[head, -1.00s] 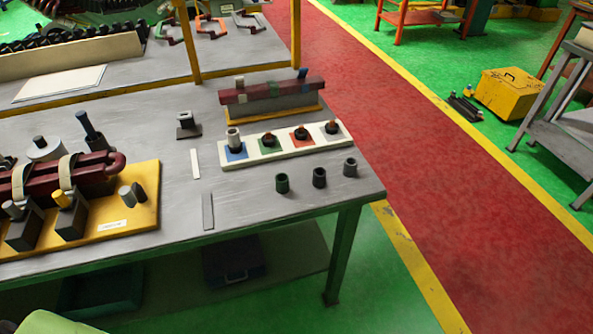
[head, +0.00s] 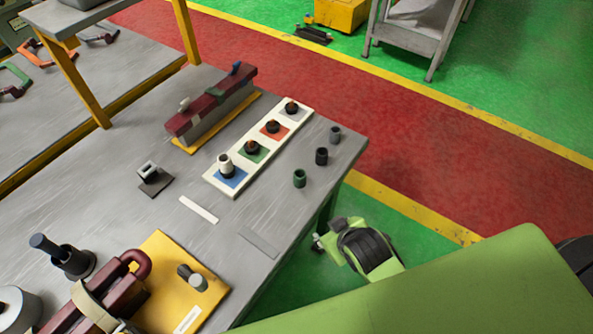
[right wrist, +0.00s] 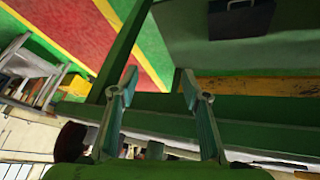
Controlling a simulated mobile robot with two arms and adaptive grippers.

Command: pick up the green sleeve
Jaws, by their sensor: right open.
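The green sleeve (head: 299,178) stands upright on the grey table near its right edge, the nearest of a short row of sleeves. My right gripper (head: 322,241) is just off the table's edge, below and to the right of the green sleeve and apart from it. In the right wrist view its two fingers (right wrist: 158,84) are spread with nothing between them. The sleeve does not show in the right wrist view. My left gripper is not in view.
A black sleeve (head: 321,156) and a grey sleeve (head: 335,134) stand behind the green one. A white tray (head: 215,183) with coloured squares lies to their left. A yellow fixture board (head: 160,254) is at the near left. The table edge (head: 287,246) lies close to my right gripper.

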